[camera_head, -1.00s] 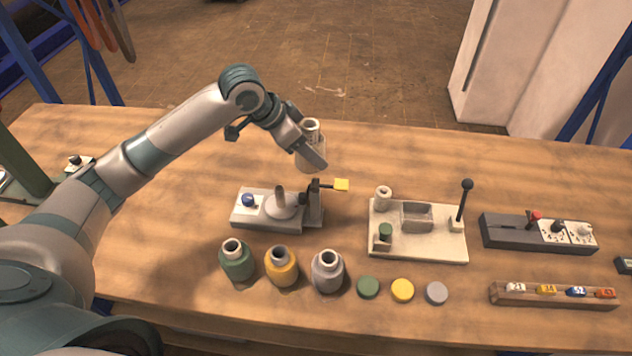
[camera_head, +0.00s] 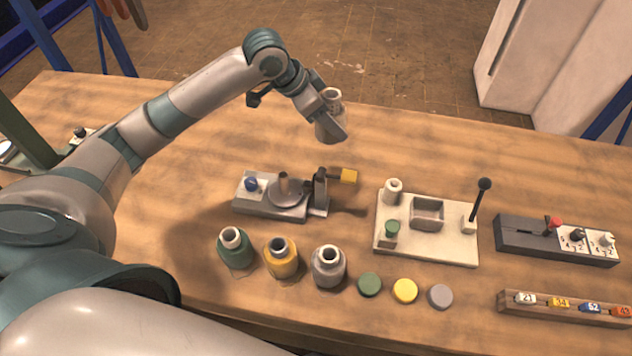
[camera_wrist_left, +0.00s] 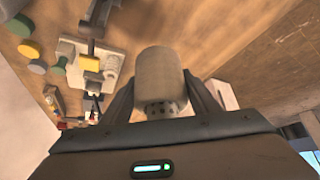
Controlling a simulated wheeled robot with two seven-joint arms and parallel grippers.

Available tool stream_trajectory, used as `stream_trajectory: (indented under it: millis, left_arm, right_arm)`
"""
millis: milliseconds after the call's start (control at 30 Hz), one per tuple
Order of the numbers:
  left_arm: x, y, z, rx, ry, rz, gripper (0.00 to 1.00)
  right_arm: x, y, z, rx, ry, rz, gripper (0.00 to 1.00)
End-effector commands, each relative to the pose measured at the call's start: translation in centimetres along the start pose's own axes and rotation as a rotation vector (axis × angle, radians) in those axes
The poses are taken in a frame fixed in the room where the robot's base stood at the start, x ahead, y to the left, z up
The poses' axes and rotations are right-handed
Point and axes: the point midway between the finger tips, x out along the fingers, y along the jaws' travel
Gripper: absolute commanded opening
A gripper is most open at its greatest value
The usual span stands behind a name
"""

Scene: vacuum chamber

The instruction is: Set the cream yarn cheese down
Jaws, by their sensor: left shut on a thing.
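My left gripper (camera_head: 333,122) is shut on the cream yarn cheese (camera_head: 331,97) and holds it roughly upright in the air, above the back of the table, behind the small device with a round plate. In the left wrist view the cream yarn cheese (camera_wrist_left: 160,72) sits between the two fingers, with a perforated tube end showing toward the palm. The device has a grey disc with a short upright post (camera_head: 284,187) and a yellow flag (camera_head: 349,176). My right gripper is not in view.
Green (camera_head: 235,248), yellow (camera_head: 281,257) and grey (camera_head: 328,266) yarn cheeses stand in front, beside several coloured discs (camera_head: 405,291). A cream board (camera_head: 455,246) with a black-knobbed lever (camera_head: 478,200) stands right. The wooden table (camera_head: 420,140) is clear behind it.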

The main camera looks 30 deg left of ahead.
Motion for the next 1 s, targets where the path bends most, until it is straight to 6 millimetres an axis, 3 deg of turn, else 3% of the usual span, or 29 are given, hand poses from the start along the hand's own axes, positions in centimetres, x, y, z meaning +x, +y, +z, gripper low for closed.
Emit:
stream_trajectory:
  millis: [300, 700, 1000]
  left_arm:
    - [1.4, 0.0, 0.9, 0.000, 0.002, -0.001, 0.28]
    - [4.9, 0.0, 3.1, 0.000, 0.001, 0.000, 0.28]
    - [5.2, 0.0, 3.3, 0.001, 0.002, -0.001, 0.28]
  right_arm:
    - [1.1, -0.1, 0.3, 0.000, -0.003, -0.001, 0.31]
    - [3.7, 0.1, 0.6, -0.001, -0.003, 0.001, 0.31]
    - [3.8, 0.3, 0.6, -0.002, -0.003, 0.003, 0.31]
